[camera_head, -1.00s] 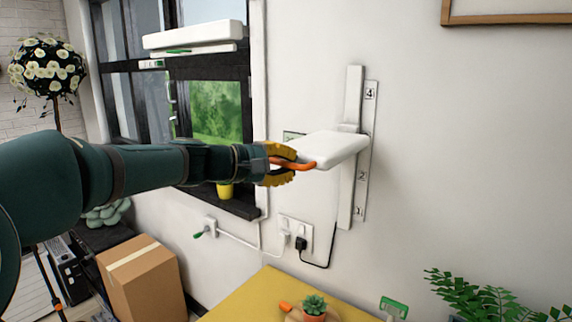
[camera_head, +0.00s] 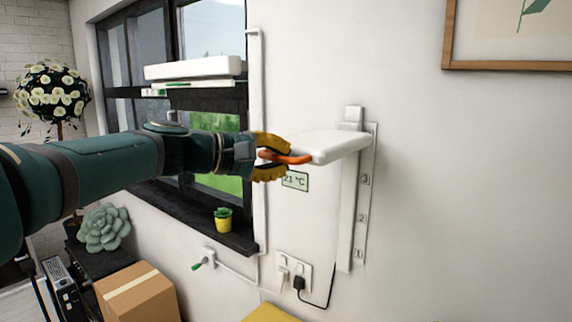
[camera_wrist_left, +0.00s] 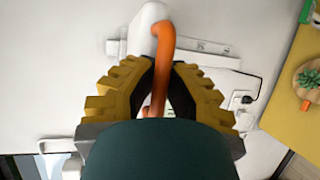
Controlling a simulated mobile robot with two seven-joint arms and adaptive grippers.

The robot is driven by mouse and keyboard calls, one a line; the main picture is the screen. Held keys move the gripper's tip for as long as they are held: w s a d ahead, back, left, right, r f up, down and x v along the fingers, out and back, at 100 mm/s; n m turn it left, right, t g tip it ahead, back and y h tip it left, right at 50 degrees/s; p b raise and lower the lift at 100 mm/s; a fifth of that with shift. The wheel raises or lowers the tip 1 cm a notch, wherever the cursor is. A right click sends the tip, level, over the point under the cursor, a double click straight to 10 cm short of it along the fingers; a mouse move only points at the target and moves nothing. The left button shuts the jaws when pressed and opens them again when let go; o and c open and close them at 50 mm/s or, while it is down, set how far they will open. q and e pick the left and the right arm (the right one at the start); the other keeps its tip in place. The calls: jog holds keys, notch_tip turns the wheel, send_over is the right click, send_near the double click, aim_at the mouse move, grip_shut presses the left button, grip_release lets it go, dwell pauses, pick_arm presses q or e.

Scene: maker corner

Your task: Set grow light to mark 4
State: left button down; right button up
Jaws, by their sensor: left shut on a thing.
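The grow light (camera_head: 338,144) is a white flat panel sticking out from a white upright rail (camera_head: 347,215) on the wall. Its orange handle (camera_head: 299,158) faces left, and also shows in the left wrist view (camera_wrist_left: 161,45). My left gripper (camera_head: 282,157), with yellow fingers, is shut on this handle. The scale strip (camera_head: 362,235) beside the rail shows marks 3, 2 and 1, all below the panel. Mark 4 is not visible; the panel is near the strip's top and seems to cover it. My right gripper is not in view.
A small 21 °C display (camera_head: 295,180) is on the wall below the handle. The window (camera_head: 215,130) and its dark sill, with a yellow plant pot (camera_head: 223,222), are to the left. Sockets (camera_head: 292,270) with a black cord sit below.

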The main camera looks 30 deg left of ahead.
pick_arm(q)
jog(key=shift+w+r, duration=0.1)
jog(key=shift+r, duration=0.25)
jog(key=c, duration=1)
grip_release()
jog(key=shift+s, duration=0.2)
jog(key=shift+c, duration=0.2)
jog(key=shift+o, duration=0.2)
jog(key=shift+s, duration=0.25)
jog(key=shift+w, duration=0.2)
jog(key=v, duration=1.2)
jog(key=shift+s, duration=0.15)
